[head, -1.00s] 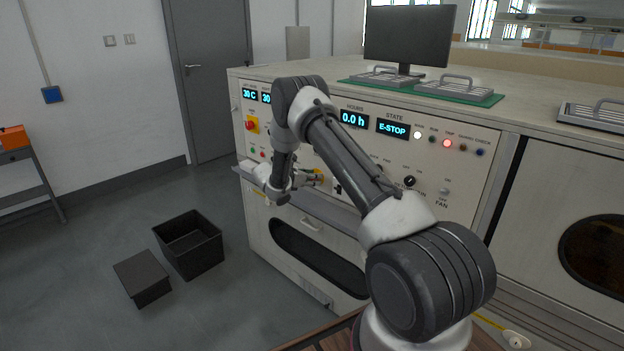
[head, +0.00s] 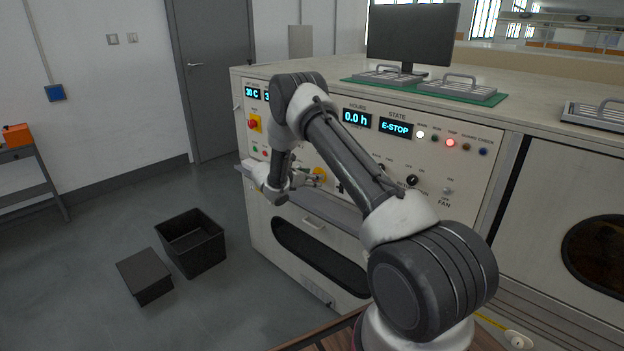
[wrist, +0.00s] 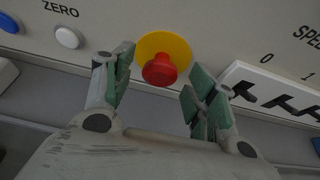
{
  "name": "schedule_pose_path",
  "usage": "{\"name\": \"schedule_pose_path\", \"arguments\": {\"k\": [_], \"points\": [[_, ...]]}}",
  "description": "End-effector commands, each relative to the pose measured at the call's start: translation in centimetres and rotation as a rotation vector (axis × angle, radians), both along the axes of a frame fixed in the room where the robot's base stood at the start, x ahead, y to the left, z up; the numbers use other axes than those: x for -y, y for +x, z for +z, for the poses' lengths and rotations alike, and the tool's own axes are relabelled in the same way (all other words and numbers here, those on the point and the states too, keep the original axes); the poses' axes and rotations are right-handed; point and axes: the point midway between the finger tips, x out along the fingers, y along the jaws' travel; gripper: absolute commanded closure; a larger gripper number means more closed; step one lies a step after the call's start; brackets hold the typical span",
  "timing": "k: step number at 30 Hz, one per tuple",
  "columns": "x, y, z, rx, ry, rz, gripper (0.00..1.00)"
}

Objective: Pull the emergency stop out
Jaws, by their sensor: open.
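The emergency stop is a red mushroom button (wrist: 160,70) on a round yellow plate (wrist: 176,47), in the upper middle of the wrist view. In the head view its yellow plate (head: 319,174) shows on the panel just right of my gripper (head: 303,179), with the button largely hidden. The state display (head: 395,128) reads E-STOP. My gripper (wrist: 158,88) is open, its green-padded fingers to the left and right of the button. A gap shows between each finger and the red head. Nothing is held.
A white button (wrist: 68,38) marked ZERO sits left of the stop. A white plate with black switches (wrist: 270,90) is close to the right finger. A grey ledge (head: 330,211) runs below the panel. A red-and-yellow switch (head: 254,123) is higher up on the left.

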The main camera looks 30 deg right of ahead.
Motion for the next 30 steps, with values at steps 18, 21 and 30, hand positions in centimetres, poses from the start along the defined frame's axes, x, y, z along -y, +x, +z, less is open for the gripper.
{"name": "schedule_pose_path", "arguments": {"k": [18,21,30], "points": [[-9.6,-3.4,4.2,0.000,-0.001,0.002,0.43],[-9.9,-3.6,4.3,0.000,0.000,0.001,0.43],[-9.9,-3.6,4.3,0.000,0.000,0.001,0.43]]}}
